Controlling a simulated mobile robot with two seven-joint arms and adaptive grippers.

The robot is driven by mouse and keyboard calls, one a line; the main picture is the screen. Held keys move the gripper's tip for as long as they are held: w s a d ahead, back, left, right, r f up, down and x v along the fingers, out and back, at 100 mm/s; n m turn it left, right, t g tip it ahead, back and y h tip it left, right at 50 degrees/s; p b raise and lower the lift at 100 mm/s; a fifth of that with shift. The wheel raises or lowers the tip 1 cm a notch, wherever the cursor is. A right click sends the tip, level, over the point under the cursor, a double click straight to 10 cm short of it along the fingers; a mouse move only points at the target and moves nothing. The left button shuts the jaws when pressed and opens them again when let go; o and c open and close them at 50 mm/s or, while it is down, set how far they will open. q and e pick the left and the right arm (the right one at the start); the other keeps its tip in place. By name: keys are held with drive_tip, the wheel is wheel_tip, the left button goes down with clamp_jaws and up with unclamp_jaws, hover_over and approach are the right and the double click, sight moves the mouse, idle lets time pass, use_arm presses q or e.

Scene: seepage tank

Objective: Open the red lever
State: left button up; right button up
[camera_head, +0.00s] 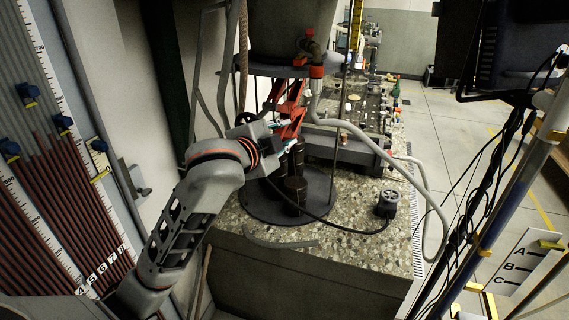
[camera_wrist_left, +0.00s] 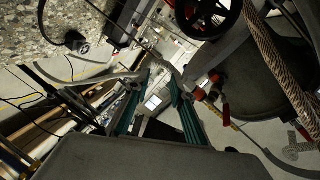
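A small red lever (camera_wrist_left: 226,114) hangs beside the red-ended pipe fitting (camera_wrist_left: 207,87) in the left wrist view. It lies to the right of my left gripper (camera_wrist_left: 158,77), clear of the fingers. The teal fingers are apart with nothing between them. In the head view the red-collared fitting (camera_head: 316,71) sits under the dark tank (camera_head: 290,28); I cannot pick out the lever surely there. My left gripper (camera_head: 287,134) is below this fitting, near red angular bars (camera_head: 291,106). Where its tips meet the bars is unclear. My right gripper is not in view.
A grey hose (camera_head: 375,150) curves right of the tank stand. Dark cylinders (camera_head: 296,188) stand on the round base (camera_head: 265,210). A small pump (camera_head: 387,204) sits on the pebbled top (camera_head: 365,240). Marked tubes (camera_head: 55,190) line the left wall.

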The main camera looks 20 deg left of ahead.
use_arm(q)
wheel_tip(320, 180, down, 7)
drive_tip(key=s+n, duration=0.1)
drive_tip(key=shift+d+r+g, duration=0.15)
drive_tip(key=shift+d+g, duration=0.05)
drive_tip(key=shift+g, duration=0.2)
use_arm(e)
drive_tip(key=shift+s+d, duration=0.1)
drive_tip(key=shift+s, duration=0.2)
